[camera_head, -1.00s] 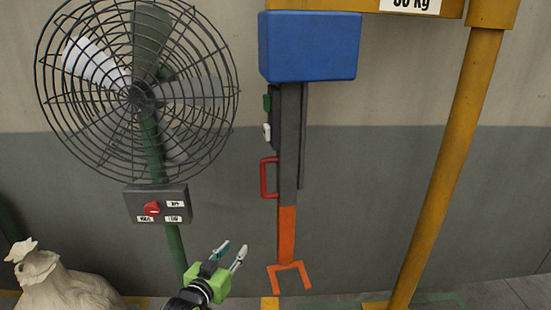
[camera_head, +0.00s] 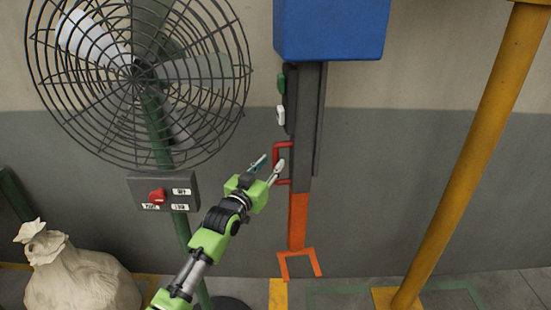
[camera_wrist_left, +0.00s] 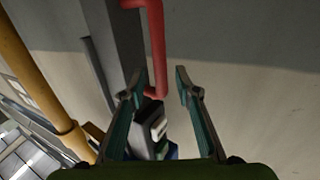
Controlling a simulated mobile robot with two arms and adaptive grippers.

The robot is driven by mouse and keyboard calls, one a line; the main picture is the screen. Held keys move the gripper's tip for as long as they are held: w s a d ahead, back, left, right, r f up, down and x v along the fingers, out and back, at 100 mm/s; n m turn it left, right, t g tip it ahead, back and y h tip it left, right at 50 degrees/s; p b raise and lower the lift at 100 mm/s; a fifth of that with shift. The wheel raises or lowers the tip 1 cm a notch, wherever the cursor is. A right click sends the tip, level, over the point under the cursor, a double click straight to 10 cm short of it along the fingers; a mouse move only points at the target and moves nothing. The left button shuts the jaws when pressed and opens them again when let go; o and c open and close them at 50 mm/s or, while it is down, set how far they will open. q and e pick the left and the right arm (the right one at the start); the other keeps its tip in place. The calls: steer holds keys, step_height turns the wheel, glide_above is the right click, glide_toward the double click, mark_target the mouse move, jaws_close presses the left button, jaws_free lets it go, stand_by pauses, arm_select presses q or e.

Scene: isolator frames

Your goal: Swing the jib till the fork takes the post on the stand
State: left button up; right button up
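The orange fork (camera_head: 299,264) hangs open-ended just above the floor, at the foot of a grey mast (camera_head: 304,130). The mast hangs under a blue box (camera_head: 331,28). A red handle (camera_head: 276,155) sits on the mast's left side. My left gripper (camera_head: 268,166) is open at the handle in the head view. In the left wrist view, the red handle (camera_wrist_left: 156,45) reaches down between the spread fingertips (camera_wrist_left: 158,82), with gaps visible on both sides. The yellow column (camera_head: 468,150) stands at the right. No post or stand shows. My right gripper is not in view.
A caged fan (camera_head: 140,75) with a switch box (camera_head: 164,192) stands at the left, close to my left arm. A tied sack (camera_head: 82,280) lies at lower left. A green and a white button unit (camera_head: 281,115) sit above the handle. Floor between fork and column looks clear.

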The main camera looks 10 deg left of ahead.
mark_target(274, 160)
arm_select(q)
steer(key=shift+x, duration=1.95)
jaws_close()
